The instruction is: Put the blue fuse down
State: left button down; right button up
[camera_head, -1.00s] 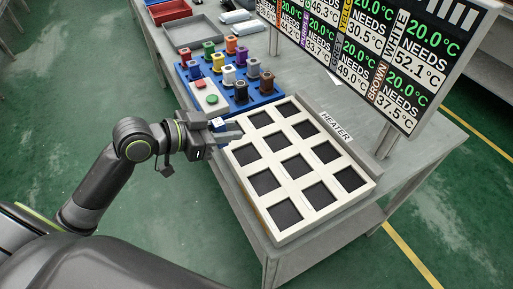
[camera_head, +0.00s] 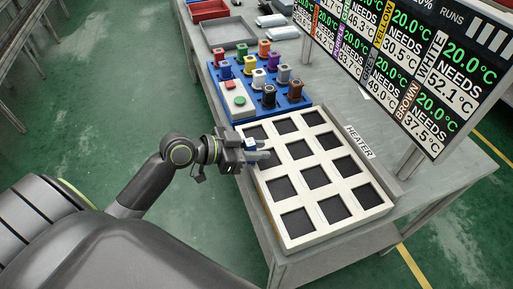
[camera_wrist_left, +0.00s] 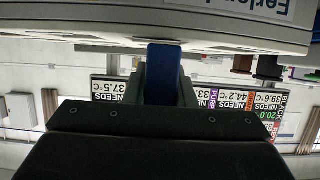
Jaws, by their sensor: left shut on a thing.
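My left gripper (camera_head: 257,156) is over the left edge of the white heater tray (camera_head: 285,241), near its upper left pockets. It is shut on a blue fuse (camera_head: 250,144), mostly hidden by the fingers in the head view. In the left wrist view the blue fuse (camera_wrist_left: 164,75) shows between the two fingers, its far end against or just in front of a pale edge; I cannot tell whether they touch. The heater has rows of dark square pockets, all visible ones empty. My right gripper is not in view.
A blue rack (camera_head: 245,110) with several coloured fuses stands behind the heater, with a red and green button box (camera_head: 238,99) on its left. A display board (camera_head: 405,70) stands at the right. A grey tray (camera_head: 228,33) lies farther back.

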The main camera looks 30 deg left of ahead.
pick_arm(q)
jog(key=shift+f+b, duration=0.3)
jog(key=shift+b, duration=0.05)
jog(key=c, duration=1.2)
grip_release()
jog(key=shift+r, duration=0.1)
jog(key=shift+r+p, duration=0.35)
jog(key=shift+p, duration=0.1)
jog(key=shift+s+a, duration=0.3)
jog(key=v, duration=1.1)
